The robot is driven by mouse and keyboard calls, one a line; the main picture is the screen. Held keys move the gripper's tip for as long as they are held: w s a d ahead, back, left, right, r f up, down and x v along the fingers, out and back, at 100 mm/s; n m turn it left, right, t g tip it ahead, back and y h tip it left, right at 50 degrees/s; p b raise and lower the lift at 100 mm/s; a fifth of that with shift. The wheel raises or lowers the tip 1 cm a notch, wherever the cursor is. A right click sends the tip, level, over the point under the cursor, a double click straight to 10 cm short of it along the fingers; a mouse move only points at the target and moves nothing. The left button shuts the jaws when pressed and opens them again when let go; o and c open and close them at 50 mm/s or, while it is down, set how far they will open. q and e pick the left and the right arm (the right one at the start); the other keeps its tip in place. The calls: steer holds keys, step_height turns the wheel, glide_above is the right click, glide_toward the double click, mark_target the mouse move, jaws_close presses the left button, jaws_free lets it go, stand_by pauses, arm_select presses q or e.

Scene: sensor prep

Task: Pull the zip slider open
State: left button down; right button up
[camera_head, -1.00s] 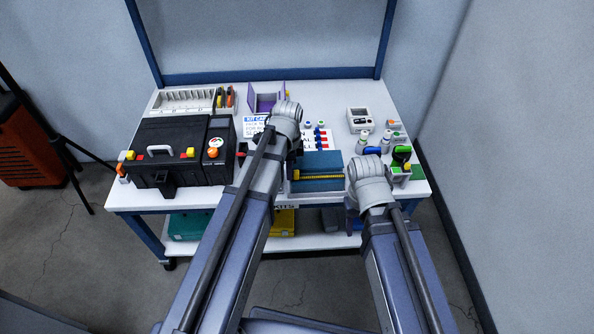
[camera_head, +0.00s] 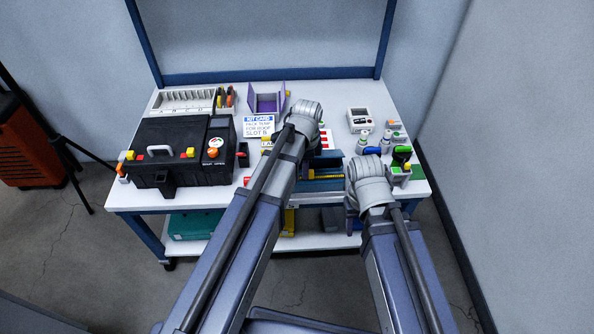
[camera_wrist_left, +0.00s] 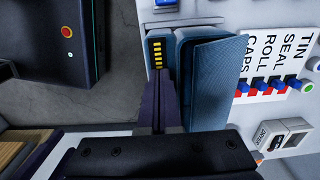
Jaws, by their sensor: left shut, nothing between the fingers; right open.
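The blue zip pouch (camera_head: 323,188) lies at the front of the white table, partly hidden by my left arm. In the left wrist view its blue flap (camera_wrist_left: 212,78) stands tilted beside a strip of yellow zip teeth (camera_wrist_left: 157,53). My left gripper (camera_wrist_left: 161,78) is shut and empty, its fingertips at the end of the visible teeth; whether they touch is unclear. The slider cannot be made out. My right gripper (camera_head: 352,220) is open, mostly hidden below its wrist, right of the pouch at the table's front edge.
A black toolbox (camera_head: 160,170) fills the table's left side. A kit card (camera_head: 258,125) and purple holder (camera_head: 267,100) stand behind the pouch. Small bottles (camera_head: 362,141) and a white device (camera_head: 360,118) are at the right. The lower shelf holds a green box (camera_head: 190,225).

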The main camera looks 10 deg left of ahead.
mark_target(329, 177)
arm_select(q)
steer(key=shift+w+d, duration=0.4)
steer(key=shift+d, duration=0.95)
steer(key=shift+w+d, duration=0.4)
steer(key=shift+d, duration=1)
steer(key=shift+w+d, duration=0.4)
steer(key=shift+d, duration=0.95)
steer(key=shift+a, duration=0.15)
steer(key=shift+s+a, duration=0.15)
steer(key=shift+a, duration=0.2)
steer(key=shift+r, duration=0.15)
step_height(329, 177, up, 7)
steer(key=p, duration=0.7)
